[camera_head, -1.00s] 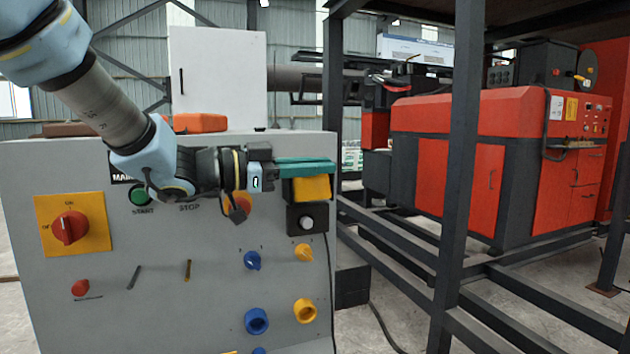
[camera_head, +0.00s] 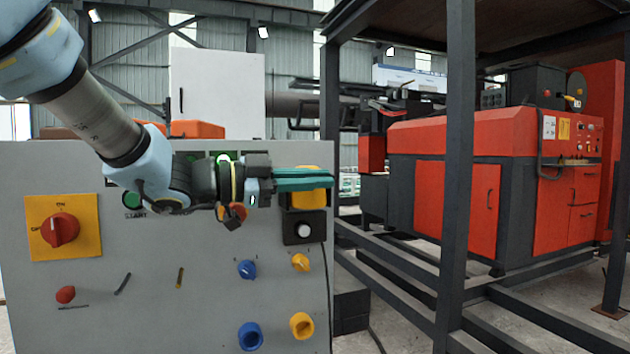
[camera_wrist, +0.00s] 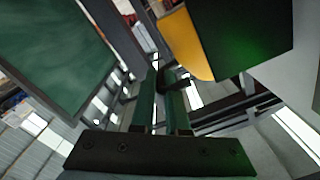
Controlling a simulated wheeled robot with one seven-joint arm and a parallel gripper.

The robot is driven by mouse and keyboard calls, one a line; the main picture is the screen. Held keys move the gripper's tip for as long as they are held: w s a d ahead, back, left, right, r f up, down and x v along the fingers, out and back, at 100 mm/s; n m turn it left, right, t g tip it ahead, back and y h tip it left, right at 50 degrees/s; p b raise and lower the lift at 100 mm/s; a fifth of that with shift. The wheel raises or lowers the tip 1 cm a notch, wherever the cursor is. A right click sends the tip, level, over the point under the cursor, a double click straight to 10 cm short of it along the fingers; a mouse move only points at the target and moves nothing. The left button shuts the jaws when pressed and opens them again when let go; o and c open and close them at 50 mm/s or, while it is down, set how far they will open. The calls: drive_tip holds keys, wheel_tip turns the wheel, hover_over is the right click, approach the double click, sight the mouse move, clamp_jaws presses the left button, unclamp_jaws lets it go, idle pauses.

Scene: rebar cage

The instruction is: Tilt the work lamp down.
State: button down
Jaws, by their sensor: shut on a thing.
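The work lamp seems to be the yellow housing (camera_head: 310,200) at the top right corner of the grey cabinet, above a black box with a white knob. My gripper (camera_head: 318,179) has its teal fingers across the front of the yellow housing and hides part of it. In the wrist view the two green fingers (camera_wrist: 162,98) are close together around a small dark bar (camera_wrist: 172,80), which looks like the lamp's handle. The yellow housing (camera_wrist: 186,44) and a dark face with a green sheen lie just beyond, at upper right. The lamp's exact tilt is unclear.
The grey control cabinet (camera_head: 205,305) carries a red rotary switch (camera_head: 60,230) and several blue and yellow knobs below my gripper. A dark steel post (camera_head: 458,180) stands to the right. A red machine (camera_head: 445,195) is behind it.

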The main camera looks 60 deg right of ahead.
drive_tip(key=c, duration=0.9)
unclamp_jaws()
drive_tip(key=b+v, duration=0.1)
drive_tip(key=v, duration=0.9)
drive_tip(key=shift+w+a, duration=0.2)
drive_tip(key=shift+a, duration=0.15)
